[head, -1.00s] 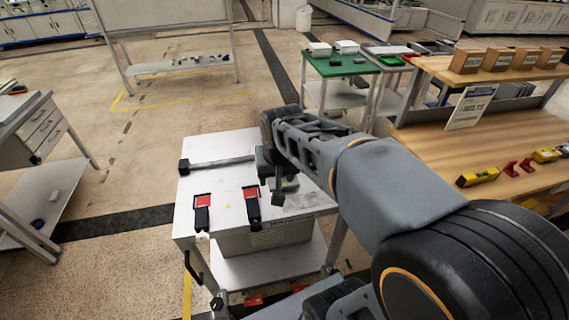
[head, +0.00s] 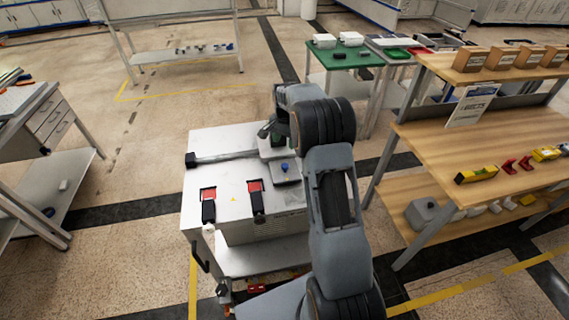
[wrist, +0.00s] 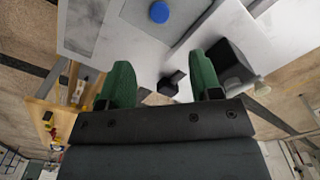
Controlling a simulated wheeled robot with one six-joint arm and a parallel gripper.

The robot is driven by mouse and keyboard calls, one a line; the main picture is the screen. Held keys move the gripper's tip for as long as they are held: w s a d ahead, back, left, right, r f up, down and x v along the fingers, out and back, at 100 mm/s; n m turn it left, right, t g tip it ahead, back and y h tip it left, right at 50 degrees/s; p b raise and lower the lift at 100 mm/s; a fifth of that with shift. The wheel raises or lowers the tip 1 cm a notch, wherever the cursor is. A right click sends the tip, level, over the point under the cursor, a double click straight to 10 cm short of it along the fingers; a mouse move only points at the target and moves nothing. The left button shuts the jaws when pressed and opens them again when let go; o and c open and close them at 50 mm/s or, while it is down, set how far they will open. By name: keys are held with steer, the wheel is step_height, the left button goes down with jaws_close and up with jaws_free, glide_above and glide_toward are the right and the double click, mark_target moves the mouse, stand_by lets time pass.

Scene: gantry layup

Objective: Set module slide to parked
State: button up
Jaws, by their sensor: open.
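A grey slide rail (head: 228,157) runs across the back of the white cart top (head: 226,178), with a black end block (head: 191,160) at its left. A flat grey plate (head: 289,178) with a blue knob (head: 284,167) lies near the rail's right part. The knob also shows at the top of the wrist view (wrist: 158,12). My gripper (head: 269,132) is above the back right of the cart, behind the knob in the head view. Its green fingers (wrist: 160,68) are apart with nothing held between them. My arm hides the rail's right end.
Two black handles with red bases (head: 208,205) (head: 256,200) stand at the cart's front. A green-topped table (head: 344,58) is behind right, and a wooden bench (head: 480,130) stands to the right. The cart's left top is clear.

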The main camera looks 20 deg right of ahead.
mark_target(285, 165)
step_height(285, 165, down, 12)
steer(key=shift+f+p, duration=0.15)
steer(key=shift+p, duration=0.95)
jaws_close()
